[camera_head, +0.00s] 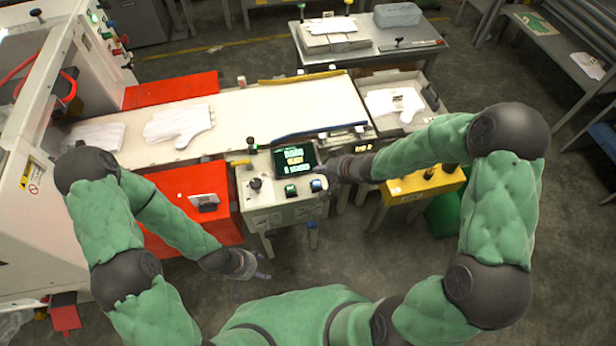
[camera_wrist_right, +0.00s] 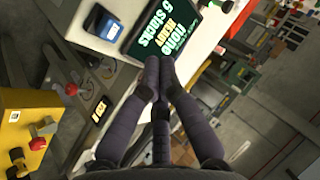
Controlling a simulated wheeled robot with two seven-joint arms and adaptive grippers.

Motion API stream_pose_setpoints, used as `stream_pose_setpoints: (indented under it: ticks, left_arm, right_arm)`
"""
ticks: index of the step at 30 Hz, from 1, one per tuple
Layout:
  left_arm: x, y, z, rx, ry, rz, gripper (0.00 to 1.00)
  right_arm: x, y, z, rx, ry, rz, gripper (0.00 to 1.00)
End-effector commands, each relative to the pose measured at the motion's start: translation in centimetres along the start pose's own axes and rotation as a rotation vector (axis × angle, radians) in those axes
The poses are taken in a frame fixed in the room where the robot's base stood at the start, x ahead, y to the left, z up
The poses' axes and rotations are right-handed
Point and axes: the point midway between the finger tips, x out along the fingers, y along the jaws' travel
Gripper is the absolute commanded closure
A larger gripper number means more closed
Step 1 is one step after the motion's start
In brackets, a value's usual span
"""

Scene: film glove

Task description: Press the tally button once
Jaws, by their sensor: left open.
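The control panel (camera_head: 268,212) stands at the front of the conveyor, with a dark screen (camera_head: 294,160) showing lit text. My right gripper (camera_head: 326,172) is beside the panel's right edge, close to the blue button. My left gripper (camera_head: 244,274) is open and empty, low, left of the panel.
White gloves (camera_head: 180,125) lie on the conveyor (camera_head: 250,115). Red plates (camera_head: 195,215) flank it at left. A yellow box (camera_head: 420,184) with knobs stands right of the panel, under my right arm. A small lit counter (camera_head: 362,146) sits behind the gripper.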

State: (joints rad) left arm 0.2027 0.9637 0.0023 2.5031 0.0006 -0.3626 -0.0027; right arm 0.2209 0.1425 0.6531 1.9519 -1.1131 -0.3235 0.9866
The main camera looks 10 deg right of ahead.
Motion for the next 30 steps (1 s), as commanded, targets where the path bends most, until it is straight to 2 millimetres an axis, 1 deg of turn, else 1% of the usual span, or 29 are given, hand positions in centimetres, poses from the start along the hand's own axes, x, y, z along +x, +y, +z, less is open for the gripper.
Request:
stream_pose_setpoints:
  ticks: [1, 3, 8, 22, 26, 30]
  left_arm:
    - [0.0, 0.0, 0.0, 0.000, 0.000, 0.000, 0.36]
    - [0.0, 0.0, 0.0, 0.000, -0.001, 0.000, 0.36]
    - [-0.1, 0.0, 0.0, 0.000, -0.001, 0.000, 0.36]
    - [0.3, -0.1, 0.0, 0.000, -0.001, 0.000, 0.36]
    - [0.9, -0.3, 0.0, 0.000, -0.001, 0.000, 0.36]
    - [2.1, -0.8, -0.1, 0.000, -0.001, 0.000, 0.36]
  right_arm:
    - [-0.4, -0.1, -0.7, -0.008, 0.012, -0.001, 1.00]
    - [-0.7, -0.2, -1.2, -0.015, 0.021, -0.003, 1.00]
    - [-1.0, -0.3, -1.7, -0.021, 0.030, -0.005, 1.00]
    - [-0.8, -0.1, -1.6, -0.021, 0.029, -0.005, 1.00]
    - [-0.4, 0.2, -1.3, -0.021, 0.029, -0.005, 1.00]
    - [0.4, 0.7, -0.8, -0.023, 0.028, -0.005, 1.00]
